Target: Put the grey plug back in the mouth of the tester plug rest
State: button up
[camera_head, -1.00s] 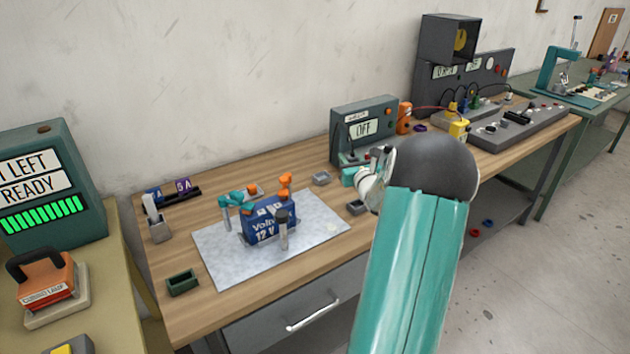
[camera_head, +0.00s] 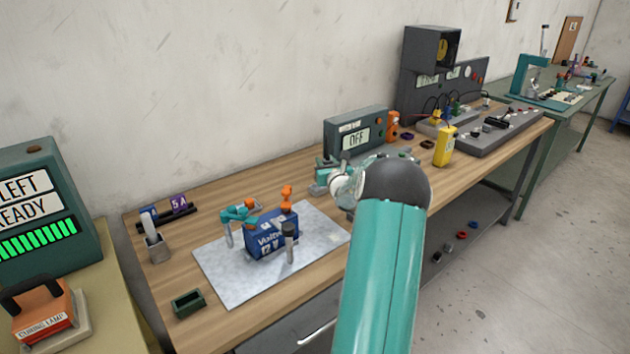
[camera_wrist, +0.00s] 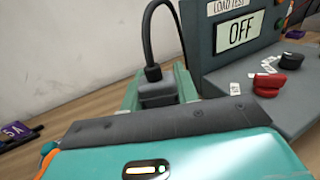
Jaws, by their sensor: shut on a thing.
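The grey plug (camera_wrist: 157,92) shows in the wrist view, with a black cable rising from its top and looping over. My gripper (camera_wrist: 158,80) is shut on it, with a teal jaw on each side. In the head view my gripper (camera_head: 326,175) is over the wooden bench, just in front of the load tester (camera_head: 357,133). The tester's screen reads OFF, and its panel also shows in the wrist view (camera_wrist: 208,40). Whether the plug touches anything below is hidden.
A blue 12 V battery (camera_head: 270,238) with clamps stands on a grey mat (camera_head: 225,285). A small green tray (camera_head: 187,304) is at the bench's front left. A yellow meter (camera_head: 445,147) stands right of my arm.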

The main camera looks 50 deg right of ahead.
jog(key=w+d+f, duration=0.1)
jog(key=w+f, duration=0.1)
jog(key=w+d+f, duration=0.3)
jog(key=w+f, duration=0.2)
jog(key=shift+d, duration=0.4)
jog(key=shift+w+d+f, duration=0.15)
jog(key=shift+w+f, duration=0.2)
jog(key=shift+f, duration=1.6)
jog(key=shift+f, duration=0.1)
jog(key=o, duration=1.1)
jog(key=shift+c, duration=0.2)
